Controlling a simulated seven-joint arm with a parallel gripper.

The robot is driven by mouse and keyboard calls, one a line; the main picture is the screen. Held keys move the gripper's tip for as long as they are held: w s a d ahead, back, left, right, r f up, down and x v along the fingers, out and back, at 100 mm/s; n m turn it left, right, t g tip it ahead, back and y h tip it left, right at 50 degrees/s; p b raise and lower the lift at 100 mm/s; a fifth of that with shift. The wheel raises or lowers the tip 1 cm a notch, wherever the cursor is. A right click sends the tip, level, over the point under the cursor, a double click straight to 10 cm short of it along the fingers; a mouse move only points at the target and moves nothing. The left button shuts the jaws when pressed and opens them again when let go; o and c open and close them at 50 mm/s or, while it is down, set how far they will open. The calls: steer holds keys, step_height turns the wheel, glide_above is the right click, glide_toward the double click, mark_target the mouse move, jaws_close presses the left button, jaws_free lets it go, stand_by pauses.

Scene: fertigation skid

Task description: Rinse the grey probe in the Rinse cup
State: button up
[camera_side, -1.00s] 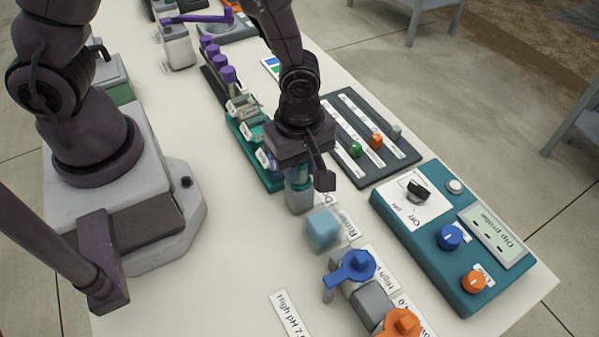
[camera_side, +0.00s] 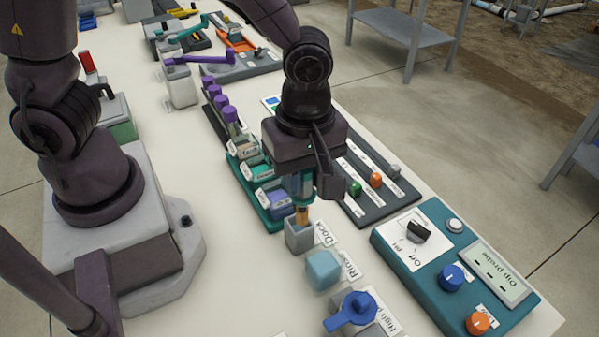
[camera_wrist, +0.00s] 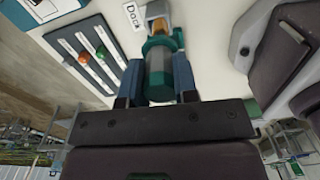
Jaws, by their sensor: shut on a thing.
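The grey probe (camera_side: 302,188), with a teal collar and an orange-brown lower end, is held upright in my gripper (camera_side: 305,178). It also shows in the wrist view (camera_wrist: 159,72), between the two fingers of my gripper (camera_wrist: 157,88). Its lower end shows above the mouth of the grey dock (camera_side: 299,236); I cannot tell whether the tip is fully clear of it. The Rinse cup (camera_side: 324,268), a pale blue block, stands just in front of the dock, apart from the probe. Its label is partly visible.
A teal meter box (camera_side: 455,260) with knobs and a "Dip probe" screen is at the right. A dark slider panel (camera_side: 372,190) and a teal rack of packets (camera_side: 247,172) flank my gripper.

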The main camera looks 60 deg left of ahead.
steer(key=d, duration=0.6)
step_height(320, 180, down, 8)
steer(key=shift+w+f+n, duration=0.15)
steer(key=shift+w+n, duration=0.1)
steer(key=shift+n, duration=0.15)
steer(key=shift+a, duration=0.1)
stand_by(0.4)
steer(key=shift+r, duration=0.8)
steer(key=shift+f, duration=0.1)
steer(key=shift+f, duration=0.75)
steer(key=shift+r, duration=0.1)
steer(key=shift+r, duration=0.75)
